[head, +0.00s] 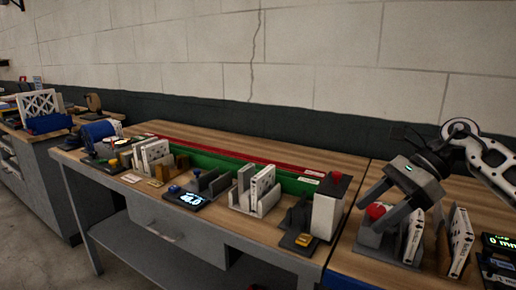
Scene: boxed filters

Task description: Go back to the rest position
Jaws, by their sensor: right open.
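My right gripper (373,217) hangs over the right part of the wooden workbench (345,160). Its two grey fingers are apart and point down to the left, with nothing seen held between them. A red knob (376,211) on a grey stand shows between the fingers; whether they touch it cannot be told. Just right of and below the fingers, white filter panels (461,243) stand upright in a grey holder. My left gripper is not in view.
A grey holder with white panels (262,187) stands mid-bench, beside a grey box with a red button (327,207). A display (190,199) sits further left. Green (215,162) and red strips run along the back. A display reading mm (500,243) is at far right.

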